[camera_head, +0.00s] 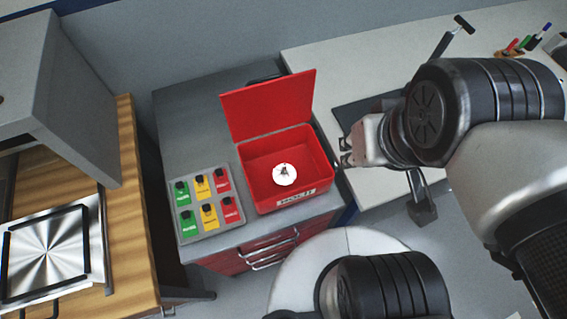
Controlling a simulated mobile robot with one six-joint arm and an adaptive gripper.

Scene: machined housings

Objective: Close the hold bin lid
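A round white part (284,174) with a small dark centre lies inside the bin. My gripper (344,152) is just right of the bin's right wall, pointing left. Its fingertips are small and partly lost against the background, so I cannot tell whether they are open or shut.
A grey tray (218,228) with green, yellow and red tagged items sits left of the bin. The grey cabinet top (186,125) is clear behind it. A white desk (330,58) with a dark mat and pens is at right. A wooden counter (132,200) is at left.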

